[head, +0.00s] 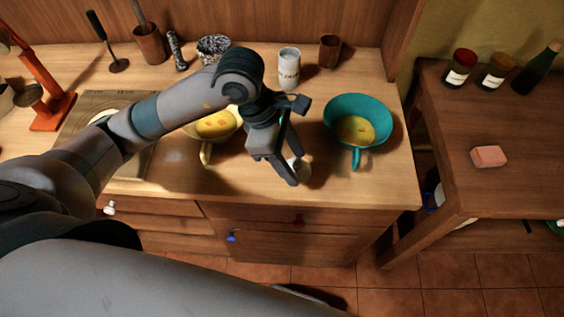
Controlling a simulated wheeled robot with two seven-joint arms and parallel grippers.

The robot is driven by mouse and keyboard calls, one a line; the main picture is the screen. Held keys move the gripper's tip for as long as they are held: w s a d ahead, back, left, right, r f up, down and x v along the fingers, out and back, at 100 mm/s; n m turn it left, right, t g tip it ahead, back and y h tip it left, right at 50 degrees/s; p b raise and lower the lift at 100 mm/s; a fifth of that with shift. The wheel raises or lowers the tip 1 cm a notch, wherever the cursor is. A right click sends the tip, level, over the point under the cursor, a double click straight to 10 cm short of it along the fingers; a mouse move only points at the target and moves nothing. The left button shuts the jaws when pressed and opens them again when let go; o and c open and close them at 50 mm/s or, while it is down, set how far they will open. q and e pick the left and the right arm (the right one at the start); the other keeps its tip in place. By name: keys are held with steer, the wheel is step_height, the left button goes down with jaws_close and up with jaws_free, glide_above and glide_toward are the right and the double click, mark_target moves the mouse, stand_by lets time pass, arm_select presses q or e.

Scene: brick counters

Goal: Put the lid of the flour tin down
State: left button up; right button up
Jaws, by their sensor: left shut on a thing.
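The flour tin (289,70) is a pale cylinder with dark lettering. It stands upright at the back of the wooden counter, left of a brown cup. My left gripper (294,170) points down over the front part of the counter, between the two bowls. It is shut on a small cream, rounded thing that looks like the lid (305,167), mostly hidden behind the fingers. I cannot tell whether the lid touches the counter. My right gripper is not in view.
A teal bowl with a handle (371,108) stands right of my gripper, and a yellowish bowl (205,149) stands left, partly behind my arm. A brown cup (329,51) is at the back. The counter's front edge (330,205) is close. A side table (450,145) holds jars.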

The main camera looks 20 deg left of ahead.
arm_select(q)
steer(key=a+f, duration=0.1)
steer(key=a, duration=0.1)
steer(key=shift+w+a+f+p, duration=0.3)
steer(key=shift+w+a+f, duration=0.05)
steer(key=shift+w+a, duration=0.05)
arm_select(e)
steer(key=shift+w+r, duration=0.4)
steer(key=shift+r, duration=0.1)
arm_select(q)
steer(key=shift+f, duration=0.1)
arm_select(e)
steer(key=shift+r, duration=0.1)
